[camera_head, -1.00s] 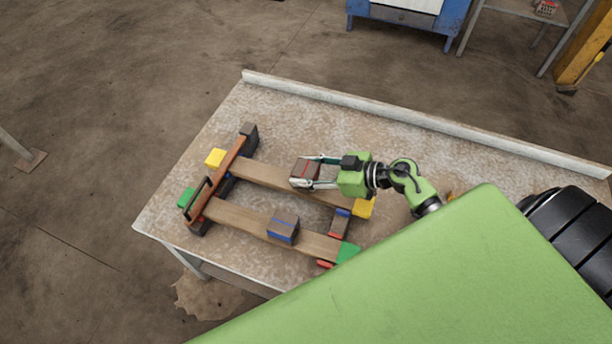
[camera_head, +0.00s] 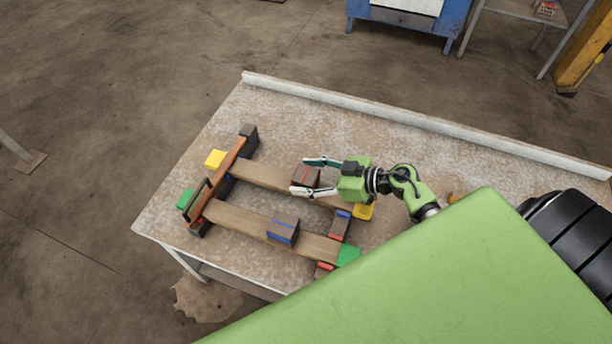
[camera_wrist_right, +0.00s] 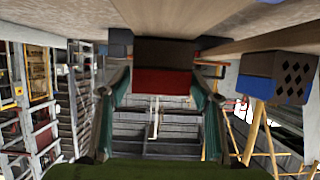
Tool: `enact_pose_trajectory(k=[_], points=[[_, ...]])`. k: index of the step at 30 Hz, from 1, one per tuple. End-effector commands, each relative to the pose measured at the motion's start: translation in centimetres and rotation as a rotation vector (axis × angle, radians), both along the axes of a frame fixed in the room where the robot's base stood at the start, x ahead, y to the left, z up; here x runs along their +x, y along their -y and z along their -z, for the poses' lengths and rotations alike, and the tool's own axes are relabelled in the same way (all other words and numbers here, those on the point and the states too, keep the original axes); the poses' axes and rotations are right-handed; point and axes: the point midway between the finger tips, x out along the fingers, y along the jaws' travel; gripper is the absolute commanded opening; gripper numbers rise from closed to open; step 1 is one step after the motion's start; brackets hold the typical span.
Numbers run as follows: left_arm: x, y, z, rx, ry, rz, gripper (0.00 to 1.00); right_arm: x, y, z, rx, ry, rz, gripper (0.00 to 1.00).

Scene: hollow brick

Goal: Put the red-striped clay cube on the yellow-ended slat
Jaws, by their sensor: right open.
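The red-striped clay cube (camera_head: 308,177) rests on the yellow-ended slat (camera_head: 262,176), nearer its right end. It also shows in the right wrist view (camera_wrist_right: 165,68), dark on top with a red face toward the camera. My right gripper (camera_head: 308,177) is open, with one finger on each side of the cube; in the head view the fingers stand apart from each other. In the right wrist view its fingers (camera_wrist_right: 162,105) are spread wide. The slat's yellow ends (camera_head: 215,159) show at both sides. My left gripper is not in view.
A parallel green-ended slat (camera_head: 238,219) carries a blue-striped cube (camera_head: 283,229). A brown bar with a black handle (camera_head: 197,198) crosses the left ends. The table (camera_head: 310,120) is clear toward the back, where a raised rim runs.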

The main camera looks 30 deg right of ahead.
Motion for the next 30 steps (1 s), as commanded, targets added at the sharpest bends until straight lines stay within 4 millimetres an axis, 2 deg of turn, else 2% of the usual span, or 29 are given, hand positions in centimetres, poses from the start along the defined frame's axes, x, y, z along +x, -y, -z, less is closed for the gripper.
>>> enact_pose_trajectory(k=[15, 21, 30], points=[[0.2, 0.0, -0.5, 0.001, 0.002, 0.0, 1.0, -7.0, 6.1, -3.7, -0.003, -0.004, -0.002, 0.58], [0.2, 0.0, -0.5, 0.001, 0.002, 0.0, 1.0, -8.1, 7.1, -4.4, -0.001, -0.003, -0.001, 0.58], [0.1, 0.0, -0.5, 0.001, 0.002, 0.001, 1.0, -8.1, 7.2, -4.5, 0.0, -0.002, -0.001, 0.58]])
